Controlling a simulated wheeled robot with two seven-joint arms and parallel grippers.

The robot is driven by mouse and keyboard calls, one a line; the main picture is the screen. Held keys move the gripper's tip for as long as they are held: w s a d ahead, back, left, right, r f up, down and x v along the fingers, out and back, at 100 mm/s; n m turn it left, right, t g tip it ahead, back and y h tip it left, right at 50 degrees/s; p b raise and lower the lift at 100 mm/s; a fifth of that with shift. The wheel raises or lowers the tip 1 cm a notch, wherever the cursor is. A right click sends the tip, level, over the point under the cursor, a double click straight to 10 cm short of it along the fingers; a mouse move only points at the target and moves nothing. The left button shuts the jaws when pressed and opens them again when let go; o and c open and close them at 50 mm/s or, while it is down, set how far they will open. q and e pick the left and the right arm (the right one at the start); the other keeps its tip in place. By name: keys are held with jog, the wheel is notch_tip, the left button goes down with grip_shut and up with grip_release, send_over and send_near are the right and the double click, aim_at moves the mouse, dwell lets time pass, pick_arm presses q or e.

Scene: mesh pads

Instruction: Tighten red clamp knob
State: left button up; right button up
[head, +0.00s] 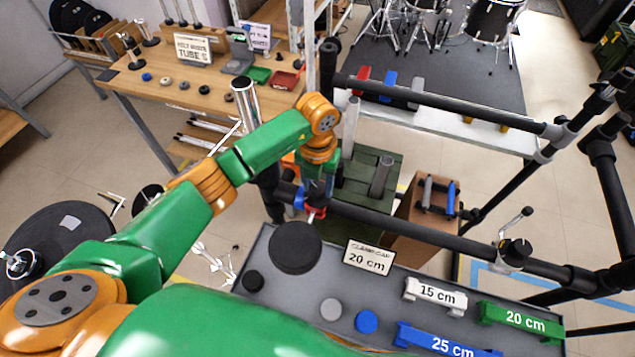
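A dark horizontal rack tube (410,232) runs above the grey tray. Near its left end is a clamp with a small red part (313,213), which looks like the red knob, and blue parts beside it. My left arm reaches over from the left, and my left gripper (318,190) points down right at this clamp. The gripper and wrist hide much of the knob. The fingers are small and dark, so I cannot tell whether they are closed on it or only beside it. My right gripper is not in view.
The grey tray (262,305) holds a black disc (295,248), a "clamp gap 20 cm" sign (369,258), and white (435,296), green (520,322) and blue (445,343) gauge bars. Another clamp with a crank handle (514,250) sits farther right on the tube. A wooden workbench (200,80) stands behind left.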

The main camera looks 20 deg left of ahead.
pick_arm(q)
grip_shut()
jog(key=shift+f+m+b, duration=0.2)
jog(key=shift+m+b, duration=1.25)
jog(key=shift+m, duration=0.15)
jog(key=m+b, duration=0.3)
jog(key=shift+w, duration=0.1)
jog(key=m+b, duration=0.2)
jog(key=m, duration=0.1)
jog(key=shift+r+m+b, duration=0.25)
jog(key=shift+m+b, duration=0.65)
jog(key=shift+m, duration=0.4)
jog(key=o, duration=0.8)
grip_release()
jog(key=shift+a, duration=0.1)
jog(key=shift+r, duration=0.1)
